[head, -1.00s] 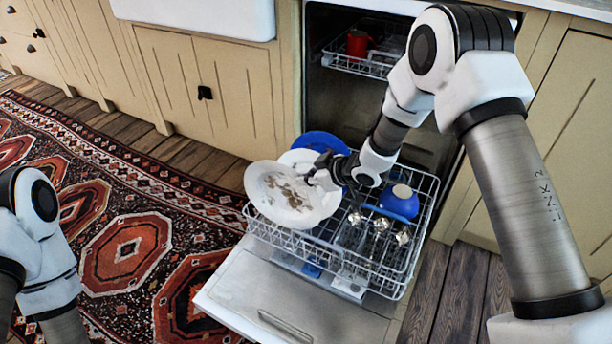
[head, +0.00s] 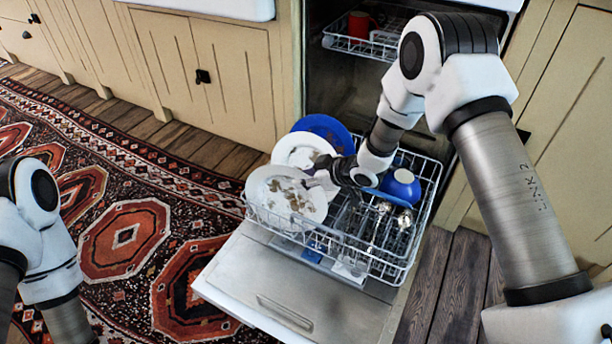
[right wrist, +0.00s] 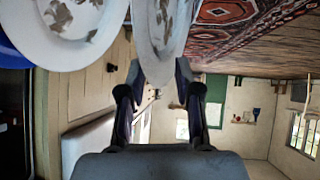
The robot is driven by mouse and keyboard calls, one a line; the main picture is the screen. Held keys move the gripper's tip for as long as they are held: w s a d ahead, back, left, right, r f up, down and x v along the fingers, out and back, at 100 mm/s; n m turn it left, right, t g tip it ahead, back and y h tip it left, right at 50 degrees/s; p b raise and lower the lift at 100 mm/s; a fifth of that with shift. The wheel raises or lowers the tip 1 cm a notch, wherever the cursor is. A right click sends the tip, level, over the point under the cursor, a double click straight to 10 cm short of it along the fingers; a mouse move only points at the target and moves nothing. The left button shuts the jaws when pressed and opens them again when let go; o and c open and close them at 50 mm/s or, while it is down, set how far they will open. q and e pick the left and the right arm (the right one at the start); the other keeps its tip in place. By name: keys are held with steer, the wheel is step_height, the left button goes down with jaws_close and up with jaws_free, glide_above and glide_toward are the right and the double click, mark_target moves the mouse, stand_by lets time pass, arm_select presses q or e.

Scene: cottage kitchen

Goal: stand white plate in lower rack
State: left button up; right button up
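A white plate (head: 284,200) with brown food smears stands tilted at the front left of the lower rack (head: 424,215). My right gripper (head: 322,178) reaches in from the right and is at the plate's right edge. In the right wrist view this plate (right wrist: 160,35) is seen nearly edge-on, its rim between the fingertips (right wrist: 158,78). Whether its lower edge rests in the tines is hidden. A second smeared white plate (head: 298,147) stands just behind, with a blue plate (head: 327,126) behind that. My left arm shows at the left; its gripper is out of view.
The upper rack (head: 350,43) holds a red mug (head: 359,23). The open dishwasher door (head: 285,285) is bare in front; a patterned rug (head: 130,235) lies left.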

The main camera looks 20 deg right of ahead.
steer(key=shift+r, duration=0.1)
steer(key=v, duration=1.2)
stand_by(0.4)
